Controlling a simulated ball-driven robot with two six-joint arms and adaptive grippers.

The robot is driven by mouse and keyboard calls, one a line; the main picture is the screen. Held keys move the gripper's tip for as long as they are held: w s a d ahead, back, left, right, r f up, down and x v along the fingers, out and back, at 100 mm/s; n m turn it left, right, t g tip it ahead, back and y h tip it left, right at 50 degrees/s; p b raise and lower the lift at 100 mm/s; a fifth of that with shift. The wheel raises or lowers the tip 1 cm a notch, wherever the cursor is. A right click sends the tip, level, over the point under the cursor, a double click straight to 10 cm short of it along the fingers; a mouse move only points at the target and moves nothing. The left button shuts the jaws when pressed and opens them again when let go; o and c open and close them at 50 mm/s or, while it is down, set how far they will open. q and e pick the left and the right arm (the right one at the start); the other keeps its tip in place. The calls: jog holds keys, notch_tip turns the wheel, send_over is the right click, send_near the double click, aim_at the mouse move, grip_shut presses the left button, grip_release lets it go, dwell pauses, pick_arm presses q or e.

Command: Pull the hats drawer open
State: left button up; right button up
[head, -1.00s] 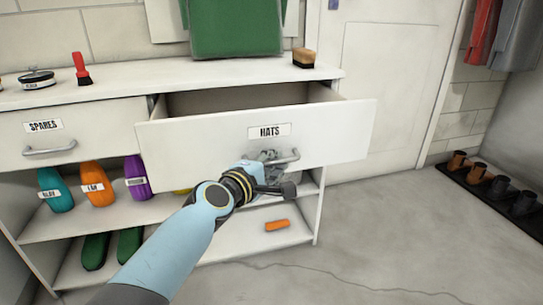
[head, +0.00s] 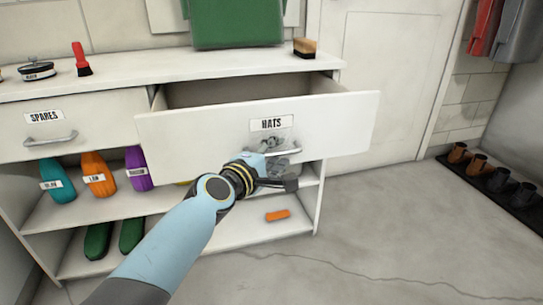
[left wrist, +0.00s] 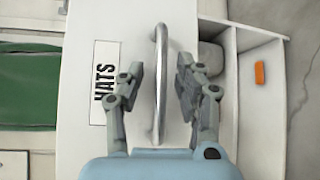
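The hats drawer (head: 345,125) stands pulled well out of the white cabinet, its front panel clear of the frame. Its HATS label (head: 271,124) is on the front, above a curved metal handle (left wrist: 160,100). My left gripper (head: 280,148) is at the handle, partly covering it in the head view. In the left wrist view its fingers (left wrist: 158,75) are spread, one on each side of the handle, with visible gaps to it. The drawer's inside shows as a dark hollow; its floor is hidden. My right gripper is not in view.
The spares drawer (head: 85,118) at the left is shut. Teal, orange and purple bottles (head: 98,176) stand on the shelf below. An orange block (head: 278,215) lies on the lower shelf. A brush (head: 304,47) sits on top.

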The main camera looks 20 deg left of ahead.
pick_arm(q)
jog(key=v, duration=1.2)
